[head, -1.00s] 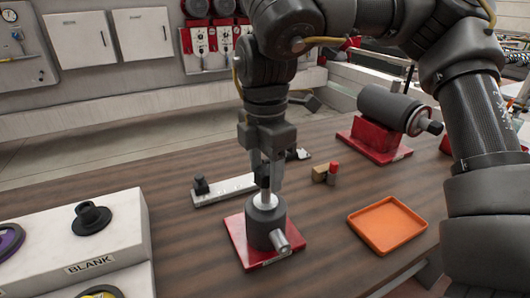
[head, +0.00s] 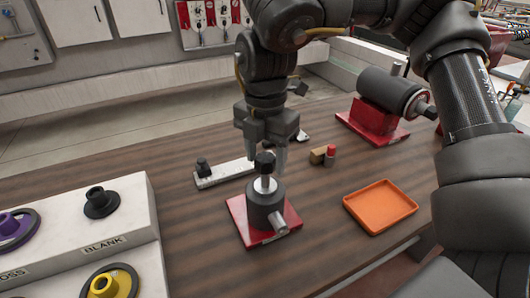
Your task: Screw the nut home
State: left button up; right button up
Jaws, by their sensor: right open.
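The black nut (head: 265,163) sits at the top of a pale upright shaft (head: 265,184) on a dark grey cylindrical spindle block (head: 264,207). A gap of bare shaft shows between the nut and the block. The block stands on a red base plate (head: 236,214) on the bench. My right gripper (head: 267,152) points down with its fingers apart and empty, just above and behind the nut. The nut hides part of the fingers; whether they touch it I cannot tell. My left gripper is not in view.
An orange tray (head: 380,207) lies to the right. A grey roller on a red stand (head: 374,122) is behind it. A pale measuring bar (head: 225,171) and a red-tipped brown block (head: 318,156) lie nearby. A white rack (head: 128,215) with wheels fills the left.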

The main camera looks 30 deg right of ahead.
jog(key=shift+c, duration=0.4)
jog(key=c, duration=0.8)
